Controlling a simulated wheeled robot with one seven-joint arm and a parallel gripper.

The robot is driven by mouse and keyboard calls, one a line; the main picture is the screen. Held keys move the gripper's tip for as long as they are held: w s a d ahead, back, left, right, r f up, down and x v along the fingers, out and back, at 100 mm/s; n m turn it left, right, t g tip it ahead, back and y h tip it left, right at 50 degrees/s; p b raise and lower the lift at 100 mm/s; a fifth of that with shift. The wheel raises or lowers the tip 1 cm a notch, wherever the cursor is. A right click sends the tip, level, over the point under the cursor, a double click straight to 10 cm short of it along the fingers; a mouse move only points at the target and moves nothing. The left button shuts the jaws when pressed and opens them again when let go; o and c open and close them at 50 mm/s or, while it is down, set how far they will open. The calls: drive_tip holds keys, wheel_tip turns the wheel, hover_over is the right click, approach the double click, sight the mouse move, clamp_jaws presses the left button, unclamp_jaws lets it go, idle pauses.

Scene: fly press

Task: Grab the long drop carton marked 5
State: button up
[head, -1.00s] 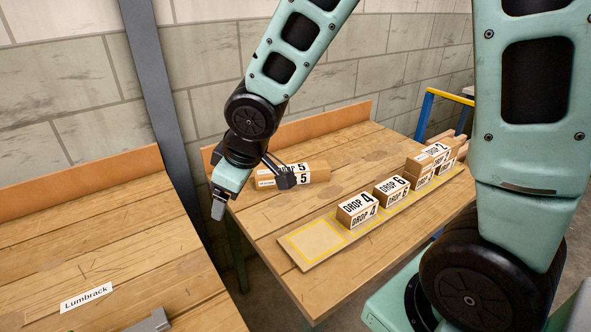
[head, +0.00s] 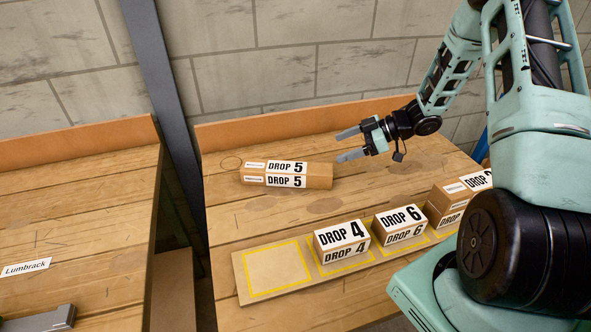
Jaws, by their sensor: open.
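The long drop carton marked 5 (head: 318,176) lies on the wooden table (head: 225,217) toward the back left, its long side across the picture. Its "DROP 5" labels show on the top and front. My gripper (head: 346,146) is open and empty, to the right of the carton's right end. Its two fingers point left toward that end. The fingers look apart from the carton, though their exact height above the table is hard to judge.
A board (head: 242,279) with yellow outlined places lies in front; its leftmost place is empty. Carton 4 (head: 342,240), carton 6 (head: 400,224) and a stack (head: 459,200) at right stand along it. A bench marked Lumbrack (head: 95,225) is at left, with a dark post (head: 160,90) behind the gap.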

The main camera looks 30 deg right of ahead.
drive_tip(key=p, duration=0.2)
approach(290, 167)
drive_tip(key=x, duration=0.3)
drive_tip(key=shift+w+a+f, duration=0.1)
drive_tip(key=shift+w+a, duration=0.1)
drive_tip(key=shift+p+x, duration=0.6)
drive_tip(key=shift+x, duration=2.4)
drive_tip(key=shift+f, duration=0.1)
drive_tip(key=shift+c, duration=0.3)
drive_tip(key=c, duration=1.5)
